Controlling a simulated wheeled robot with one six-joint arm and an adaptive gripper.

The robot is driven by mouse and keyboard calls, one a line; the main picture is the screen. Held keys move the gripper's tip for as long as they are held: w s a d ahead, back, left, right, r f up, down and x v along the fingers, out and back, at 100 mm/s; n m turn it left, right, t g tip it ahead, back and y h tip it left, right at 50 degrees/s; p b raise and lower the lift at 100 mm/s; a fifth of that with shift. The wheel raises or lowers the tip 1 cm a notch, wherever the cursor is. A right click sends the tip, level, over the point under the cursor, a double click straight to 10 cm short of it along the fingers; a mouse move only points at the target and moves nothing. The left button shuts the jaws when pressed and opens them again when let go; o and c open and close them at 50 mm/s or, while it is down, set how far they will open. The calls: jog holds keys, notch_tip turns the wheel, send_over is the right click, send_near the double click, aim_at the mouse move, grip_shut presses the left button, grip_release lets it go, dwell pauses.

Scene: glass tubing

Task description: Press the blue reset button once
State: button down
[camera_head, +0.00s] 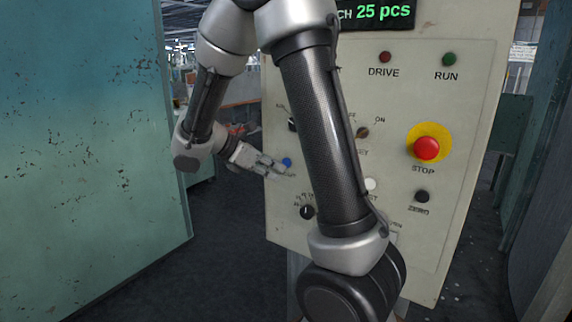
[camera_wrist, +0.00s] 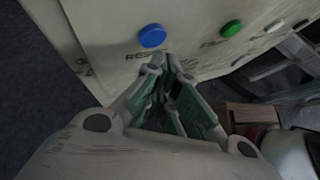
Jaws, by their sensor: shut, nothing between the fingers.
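The blue reset button (camera_head: 287,162) is a small round cap on the left part of the beige control panel (camera_head: 476,95). In the wrist view the blue button (camera_wrist: 152,36) stands out from the panel above lettering that begins "RES". My gripper (camera_head: 284,170) is shut and empty, with its tips close to the blue button in the head view. In the wrist view the fingertips (camera_wrist: 166,66) are just below and slightly right of the button, over its label. I see a small gap there and cannot tell whether the tips touch the panel.
A green button (camera_wrist: 231,27) and a white button (camera_wrist: 274,25) lie right of the blue one. The panel also bears a red STOP button (camera_head: 427,148), a black ZERO button (camera_head: 422,196) and a dial (camera_head: 307,212). A teal cabinet (camera_head: 90,130) stands at left.

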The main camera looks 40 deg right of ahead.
jog(key=shift+d, duration=0.1)
dwell(0.4)
jog(key=shift+w+d, duration=0.15)
jog(key=shift+d, duration=0.15)
jog(key=shift+w+d, duration=0.15)
jog(key=shift+d, duration=0.2)
dwell(0.6)
jog(key=shift+a, duration=0.15)
jog(key=shift+s+a, duration=0.3)
jog(key=shift+a, duration=0.3)
jog(key=a, duration=0.1)
jog(key=s+a, duration=0.1)
jog(key=a, duration=0.2)
jog(key=shift+s+a, duration=0.35)
dwell(0.9)
